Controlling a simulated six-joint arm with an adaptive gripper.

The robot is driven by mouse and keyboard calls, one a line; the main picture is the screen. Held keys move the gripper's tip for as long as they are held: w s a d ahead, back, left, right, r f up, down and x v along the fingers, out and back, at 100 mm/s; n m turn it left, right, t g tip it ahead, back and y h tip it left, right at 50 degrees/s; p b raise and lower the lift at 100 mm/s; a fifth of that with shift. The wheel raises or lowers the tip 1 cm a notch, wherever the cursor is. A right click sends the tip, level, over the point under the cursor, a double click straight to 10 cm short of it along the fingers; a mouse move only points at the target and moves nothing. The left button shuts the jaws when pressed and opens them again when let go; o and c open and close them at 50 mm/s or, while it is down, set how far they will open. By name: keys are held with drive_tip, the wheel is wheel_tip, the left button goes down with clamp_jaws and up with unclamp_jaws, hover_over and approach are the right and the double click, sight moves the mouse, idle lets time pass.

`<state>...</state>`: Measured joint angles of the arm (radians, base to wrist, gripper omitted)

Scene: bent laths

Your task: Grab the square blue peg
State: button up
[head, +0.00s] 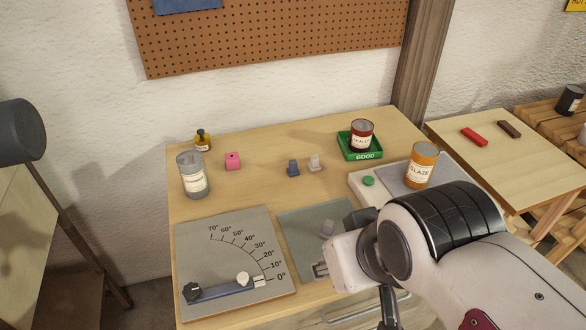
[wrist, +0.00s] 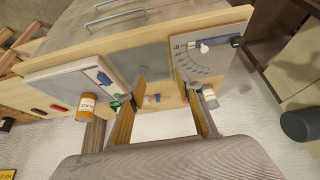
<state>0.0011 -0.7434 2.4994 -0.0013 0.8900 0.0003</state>
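A small dark blue peg (head: 293,168) stands on the wooden table, left of a pale grey peg (head: 315,163); its exact shape is too small to tell. In the wrist view the blue peg (wrist: 158,97) shows tiny, between and beyond the fingers. My gripper (wrist: 165,92) is open, with nothing between its fingers. In the head view my gripper is at the right front of the table, mostly hidden by my wrist, nearer than the peg and well apart from it.
An angle board (head: 220,235) with a blue lever lies front left. A pink block (head: 232,161) and a grey can (head: 192,175) stand left. A green tray (head: 360,153) and an orange can (head: 421,165) stand right.

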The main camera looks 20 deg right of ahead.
drive_tip(key=w+d+f+t+h, duration=0.1)
drive_tip(key=w+d+f+t, duration=0.1)
drive_tip(key=w, duration=0.9)
drive_tip(key=w+d+f+t, duration=0.2)
drive_tip(key=w+d, duration=0.1)
drive_tip(key=w, duration=0.8)
drive_tip(key=t+y, duration=0.1)
drive_tip(key=t, duration=0.3)
approach(294, 163)
drive_tip(key=shift+s+r, duration=0.7)
drive_tip(key=shift+s, duration=0.2)
drive_tip(key=shift+x, duration=3)
drive_tip(key=shift+x, duration=3)
drive_tip(key=shift+s, duration=0.1)
clamp_jaws()
